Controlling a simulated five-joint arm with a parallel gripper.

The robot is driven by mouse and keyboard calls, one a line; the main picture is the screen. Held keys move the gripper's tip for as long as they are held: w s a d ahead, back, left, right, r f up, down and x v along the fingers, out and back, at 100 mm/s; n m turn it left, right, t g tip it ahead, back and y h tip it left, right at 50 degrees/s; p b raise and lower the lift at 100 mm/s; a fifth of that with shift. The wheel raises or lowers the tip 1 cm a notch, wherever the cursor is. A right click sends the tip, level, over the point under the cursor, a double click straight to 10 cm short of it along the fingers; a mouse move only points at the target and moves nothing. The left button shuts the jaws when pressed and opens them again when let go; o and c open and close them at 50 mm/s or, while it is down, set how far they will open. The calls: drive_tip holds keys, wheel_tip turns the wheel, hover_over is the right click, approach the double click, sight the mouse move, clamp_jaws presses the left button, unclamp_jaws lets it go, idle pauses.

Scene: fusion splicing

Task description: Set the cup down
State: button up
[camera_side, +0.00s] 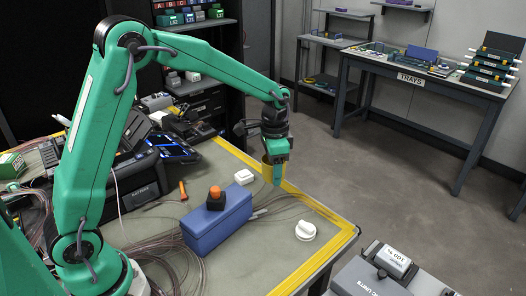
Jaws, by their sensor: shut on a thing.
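My gripper (277,172) points down above the far right part of the workbench, near its yellow-taped edge. It is shut on a small tan cup (266,172), which shows just left of the green finger and is partly hidden by it. The cup looks upright. From this one view I cannot tell whether its base touches the bench or hangs a little above it.
A blue box (217,222) with an orange-topped black piece (215,197) stands left of the cup. White items lie on the bench (244,177) and near its right edge (305,230). Loose fibres spread around the box. A trays table (411,78) stands behind.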

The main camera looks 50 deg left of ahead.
drive_tip(key=w+a+n, duration=0.1)
drive_tip(key=a, duration=1.8)
drive_tip(key=shift+w+a+n, duration=0.25)
drive_tip(key=shift+w+n, duration=0.05)
hover_over(216, 159)
wheel_tip(216, 159, down, 7)
drive_tip(key=shift+r, duration=0.1)
drive_tip(key=shift+d+f, duration=0.1)
drive_tip(key=shift+f, duration=1.95)
drive_tip(key=shift+f, duration=0.1)
drive_tip(key=o, duration=1.1)
drive_tip(key=shift+c, duration=0.2)
wheel_tip(216, 159, up, 12)
